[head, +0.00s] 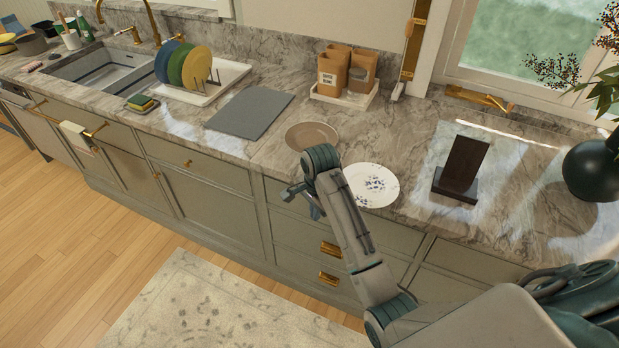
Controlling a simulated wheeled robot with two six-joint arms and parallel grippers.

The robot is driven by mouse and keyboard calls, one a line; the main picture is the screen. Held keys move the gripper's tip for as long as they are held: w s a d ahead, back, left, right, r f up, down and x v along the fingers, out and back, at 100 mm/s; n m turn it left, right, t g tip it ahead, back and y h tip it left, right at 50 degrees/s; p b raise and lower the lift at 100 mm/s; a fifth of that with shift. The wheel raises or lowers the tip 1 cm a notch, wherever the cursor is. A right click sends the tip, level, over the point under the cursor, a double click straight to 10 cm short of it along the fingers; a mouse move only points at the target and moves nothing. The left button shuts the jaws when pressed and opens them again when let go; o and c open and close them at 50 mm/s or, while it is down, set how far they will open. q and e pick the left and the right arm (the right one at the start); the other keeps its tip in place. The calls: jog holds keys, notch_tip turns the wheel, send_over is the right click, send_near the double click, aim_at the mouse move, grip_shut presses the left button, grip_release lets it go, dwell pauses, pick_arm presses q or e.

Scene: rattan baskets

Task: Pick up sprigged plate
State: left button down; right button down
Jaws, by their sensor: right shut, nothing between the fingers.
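The sprigged plate (373,183) is white with a small dark blue floral pattern. It lies flat on the marble counter near its front edge, right of my right forearm. My right gripper (303,203) is in front of the counter's edge, left of the plate and apart from it. It is shut and empty; its fingertips are small and partly hidden by the wrist. My left gripper is not in view.
A plain taupe plate (312,135) lies behind my right wrist.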

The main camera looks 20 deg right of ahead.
jog(key=shift+g, duration=0.3)
jog(key=w+d+p, duration=0.1)
jog(key=d, duration=0.3)
jog(key=d+p, duration=0.1)
jog(key=d, duration=0.3)
jog(key=w+d+r+p, duration=0.1)
jog(key=d, duration=0.3)
jog(key=shift+w, duration=0.35)
jog(key=shift+s+f, duration=0.1)
jog(key=shift+f, duration=0.15)
jog(key=shift+a+f, duration=0.2)
jog(key=shift+f, duration=0.45)
